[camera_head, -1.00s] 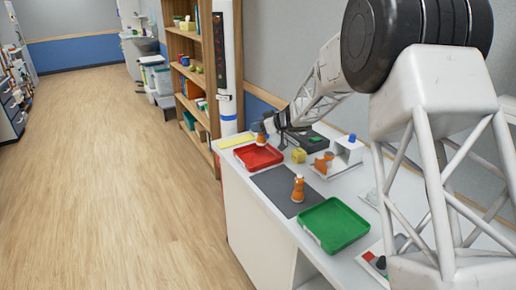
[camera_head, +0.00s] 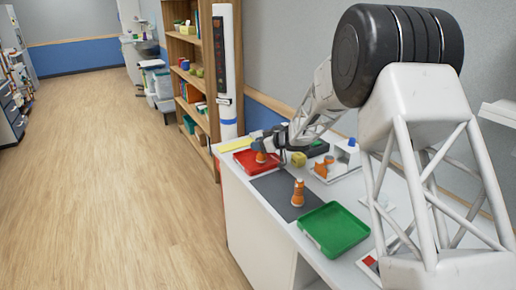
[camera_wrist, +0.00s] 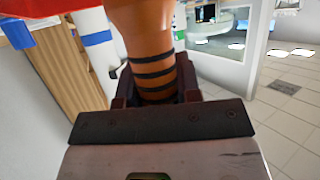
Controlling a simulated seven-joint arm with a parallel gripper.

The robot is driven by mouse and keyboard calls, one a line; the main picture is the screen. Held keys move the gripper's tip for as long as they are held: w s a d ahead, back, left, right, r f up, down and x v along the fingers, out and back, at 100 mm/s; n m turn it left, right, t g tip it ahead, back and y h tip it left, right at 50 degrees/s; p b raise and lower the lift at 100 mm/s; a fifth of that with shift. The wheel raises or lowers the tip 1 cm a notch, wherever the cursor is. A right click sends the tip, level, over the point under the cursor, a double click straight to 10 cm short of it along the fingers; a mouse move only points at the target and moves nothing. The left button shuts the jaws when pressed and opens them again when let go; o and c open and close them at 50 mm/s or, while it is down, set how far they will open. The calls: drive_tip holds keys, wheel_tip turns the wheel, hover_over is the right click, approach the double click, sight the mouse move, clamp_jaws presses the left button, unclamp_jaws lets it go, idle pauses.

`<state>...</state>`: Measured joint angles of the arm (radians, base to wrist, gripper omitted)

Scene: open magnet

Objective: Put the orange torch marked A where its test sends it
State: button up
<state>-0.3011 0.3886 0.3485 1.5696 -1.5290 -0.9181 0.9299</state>
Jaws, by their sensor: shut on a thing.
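My gripper (camera_head: 272,146) is shut on an orange torch (camera_head: 261,157), at the red tray (camera_head: 243,165) on the white bench. I cannot tell whether the torch touches the tray floor. In the wrist view the held torch (camera_wrist: 152,50) is orange with black bands, between the fingers (camera_wrist: 155,95). No letter is readable on it. A second orange torch (camera_head: 298,194) stands upright on the dark grey mat (camera_head: 273,190). Another orange item (camera_head: 322,168) is by a white stand (camera_head: 345,158). A green tray (camera_head: 333,230) lies at the near end.
A yellow block (camera_head: 298,159) and a dark box (camera_head: 317,148) are behind the mat. A yellow strip (camera_head: 236,144) lies beyond the red tray. A white post with a blue band (camera_head: 228,75) and a wooden shelf (camera_head: 187,62) stand past the bench. The floor on the left is clear.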

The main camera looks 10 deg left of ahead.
drive_tip(key=shift+f, duration=0.75)
drive_tip(key=shift+f, duration=0.1)
drive_tip(key=o, duration=1)
drive_tip(key=v, duration=1.2)
